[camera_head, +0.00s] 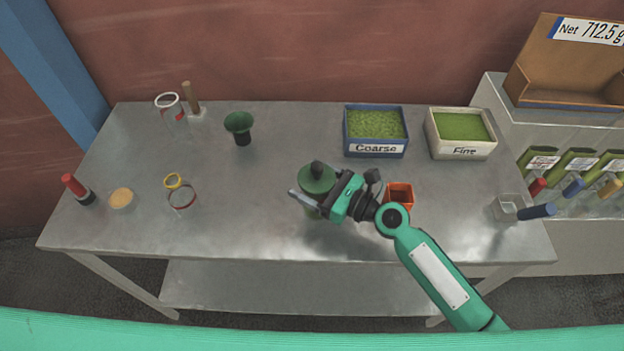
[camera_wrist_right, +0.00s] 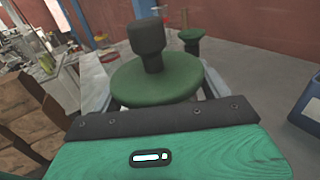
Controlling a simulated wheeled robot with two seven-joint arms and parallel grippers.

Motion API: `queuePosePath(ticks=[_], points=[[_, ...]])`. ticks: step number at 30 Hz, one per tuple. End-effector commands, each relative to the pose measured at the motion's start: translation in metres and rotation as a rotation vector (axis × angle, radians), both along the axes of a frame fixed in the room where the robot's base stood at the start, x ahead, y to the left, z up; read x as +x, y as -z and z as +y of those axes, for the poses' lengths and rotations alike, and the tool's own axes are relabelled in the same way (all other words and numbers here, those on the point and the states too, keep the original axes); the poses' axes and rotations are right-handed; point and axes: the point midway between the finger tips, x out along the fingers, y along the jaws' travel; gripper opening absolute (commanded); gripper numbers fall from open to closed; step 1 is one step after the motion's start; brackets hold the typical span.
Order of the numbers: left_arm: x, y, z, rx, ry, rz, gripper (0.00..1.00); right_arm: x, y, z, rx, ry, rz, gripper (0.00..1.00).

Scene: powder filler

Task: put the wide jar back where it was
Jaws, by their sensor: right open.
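My left gripper is not in view.
An orange square cup (camera_head: 399,196) stands just right of my right gripper. The Coarse bin (camera_head: 376,149) and Fine bin (camera_head: 464,151) are behind. The table between rings and jar is clear.

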Motion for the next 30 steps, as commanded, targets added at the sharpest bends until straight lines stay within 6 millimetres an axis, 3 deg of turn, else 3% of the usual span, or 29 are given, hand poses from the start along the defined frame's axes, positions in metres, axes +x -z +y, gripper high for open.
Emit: queuePosePath(ticks=[5, 21, 30], points=[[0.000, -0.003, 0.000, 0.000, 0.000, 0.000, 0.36, 0.000, -0.004, -0.001, -0.001, 0.000, 0.000, 0.78], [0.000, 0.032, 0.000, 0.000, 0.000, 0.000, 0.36, -0.051, 0.001, -0.088, -0.002, 0.000, 0.000, 0.78], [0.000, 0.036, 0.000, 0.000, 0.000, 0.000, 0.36, -0.060, -0.003, -0.104, 0.000, 0.000, 0.000, 0.78]])
